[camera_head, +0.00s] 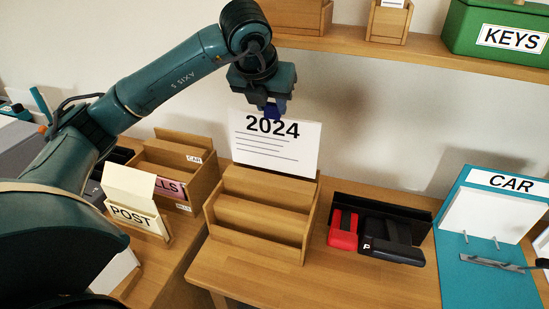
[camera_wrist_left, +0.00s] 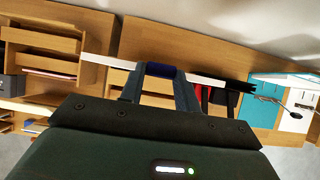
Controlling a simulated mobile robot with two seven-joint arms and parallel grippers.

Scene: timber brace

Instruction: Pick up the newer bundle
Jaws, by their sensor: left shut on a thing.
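The bundle marked 2024 (camera_head: 275,145) is a white sheaf with printed lines, upright and slightly tilted at the back of the wooden tiered rack (camera_head: 258,248). A dark blue clip (camera_wrist_left: 162,70) sits at its top edge. My left gripper (camera_head: 271,108) is shut on the bundle at that clip. In the left wrist view the bundle (camera_wrist_left: 208,80) shows edge-on as a white strip across the fingers. I cannot tell whether its lower edge is still inside the rear slot. No other dated bundle is visible. My right gripper is not in view.
A wooden box with CAR and BILLS labels (camera_head: 198,185) and a POST holder (camera_head: 137,215) stand left. A red stapler (camera_head: 343,232), a black punch (camera_head: 392,245) and a teal CAR binder (camera_head: 480,280) lie right. A shelf (camera_head: 420,45) with a green KEYS box (camera_head: 480,22) is above.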

